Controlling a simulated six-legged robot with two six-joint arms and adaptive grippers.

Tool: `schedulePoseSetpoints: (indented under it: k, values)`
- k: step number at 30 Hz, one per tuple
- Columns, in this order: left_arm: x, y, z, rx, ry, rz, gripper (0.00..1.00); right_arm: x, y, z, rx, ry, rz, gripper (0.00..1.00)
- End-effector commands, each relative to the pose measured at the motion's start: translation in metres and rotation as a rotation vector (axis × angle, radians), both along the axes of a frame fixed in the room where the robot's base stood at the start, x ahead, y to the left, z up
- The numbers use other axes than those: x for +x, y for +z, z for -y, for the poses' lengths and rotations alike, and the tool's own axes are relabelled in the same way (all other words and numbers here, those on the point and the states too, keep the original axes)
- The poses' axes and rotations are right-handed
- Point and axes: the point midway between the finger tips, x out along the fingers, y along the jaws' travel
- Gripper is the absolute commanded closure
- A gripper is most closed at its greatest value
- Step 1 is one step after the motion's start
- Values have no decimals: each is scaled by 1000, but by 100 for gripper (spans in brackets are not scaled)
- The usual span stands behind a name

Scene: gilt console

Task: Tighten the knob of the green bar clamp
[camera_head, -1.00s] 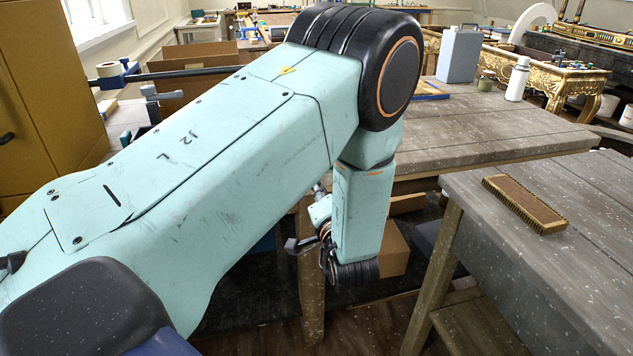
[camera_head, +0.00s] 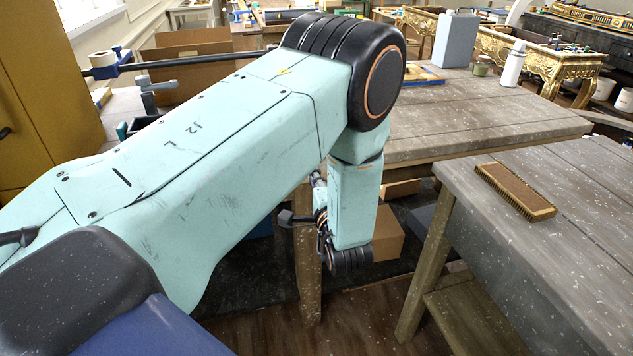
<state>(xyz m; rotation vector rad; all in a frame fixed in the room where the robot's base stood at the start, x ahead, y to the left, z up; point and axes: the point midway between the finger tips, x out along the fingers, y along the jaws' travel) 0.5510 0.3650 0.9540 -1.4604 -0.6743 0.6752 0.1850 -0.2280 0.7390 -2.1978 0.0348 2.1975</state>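I cannot make out a green bar clamp or its knob in the head view. A small teal piece (camera_head: 122,131) shows on the bench at the left, too little of it to name. My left arm crosses the picture and bends down at the elbow. Dark parts at its lower end, by my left gripper (camera_head: 290,218), show beside a table leg, partly hidden by the arm. I cannot tell whether its fingers are open or shut, or whether they hold anything. My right gripper is out of view.
A grey table (camera_head: 585,235) at the right carries a brush (camera_head: 514,190). A wooden table (camera_head: 470,115) behind carries a grey canister (camera_head: 456,40) and a white bottle (camera_head: 513,64). A black bar with a blue end (camera_head: 105,66) is at the left, near a yellow cabinet (camera_head: 45,85).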

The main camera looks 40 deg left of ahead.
Motion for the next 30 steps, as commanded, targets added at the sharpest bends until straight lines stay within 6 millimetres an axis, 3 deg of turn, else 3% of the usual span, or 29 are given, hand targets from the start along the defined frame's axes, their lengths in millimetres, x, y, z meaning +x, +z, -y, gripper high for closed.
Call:
schedulePoseSetpoints:
  k: [4,12,30]
  values:
    - [12,-2,-16,-2,3,4,100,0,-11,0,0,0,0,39]
    - [28,-1,-34,-1,1,2,100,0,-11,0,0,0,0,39]
    - [32,0,-37,-1,-1,2,100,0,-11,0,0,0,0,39]
